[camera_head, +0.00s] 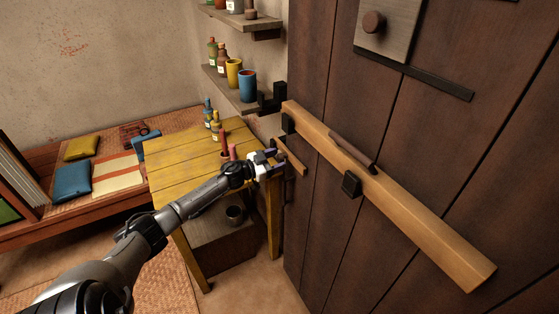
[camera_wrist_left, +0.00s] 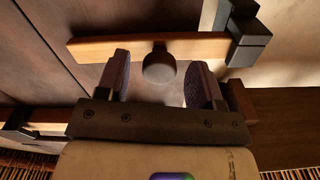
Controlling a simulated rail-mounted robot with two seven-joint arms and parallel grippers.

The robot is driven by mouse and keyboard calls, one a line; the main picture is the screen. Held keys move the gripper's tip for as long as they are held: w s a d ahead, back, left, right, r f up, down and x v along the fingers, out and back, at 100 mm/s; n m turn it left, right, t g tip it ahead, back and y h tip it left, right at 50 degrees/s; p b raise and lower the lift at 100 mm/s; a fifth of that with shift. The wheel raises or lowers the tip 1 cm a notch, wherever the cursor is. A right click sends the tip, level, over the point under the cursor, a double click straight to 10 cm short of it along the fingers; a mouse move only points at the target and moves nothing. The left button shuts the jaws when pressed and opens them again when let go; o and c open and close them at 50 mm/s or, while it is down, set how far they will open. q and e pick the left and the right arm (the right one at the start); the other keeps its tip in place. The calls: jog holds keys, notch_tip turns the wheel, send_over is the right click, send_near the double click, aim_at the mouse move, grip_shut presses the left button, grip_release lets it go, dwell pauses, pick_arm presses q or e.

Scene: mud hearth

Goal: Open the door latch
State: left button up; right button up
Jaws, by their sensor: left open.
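A brown plank door (camera_head: 335,230) fills the right of the head view. A small wooden latch bar (camera_head: 293,158) lies across its left edge, just beyond my left gripper (camera_head: 276,162). In the left wrist view the latch bar (camera_wrist_left: 205,47) runs crosswise, its right end at a black bracket (camera_wrist_left: 245,38). A round dark knob (camera_wrist_left: 159,66) stands out from the bar. My left gripper (camera_wrist_left: 160,84) is open, one finger on each side of the knob, with visible gaps. My right gripper is not in view.
A long, thick wooden bar (camera_head: 430,230) with a dark handle (camera_head: 353,152) slants across the door above and right of my gripper. A yellow table (camera_head: 185,155) with bottles stands left. Wall shelves (camera_head: 240,100) hold cups and bottles. A low bench (camera_head: 40,235) with cushions is far left.

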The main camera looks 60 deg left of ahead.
pick_arm(q)
jog(key=shift+w, duration=0.7)
jog(key=shift+c, duration=0.3)
grip_shut()
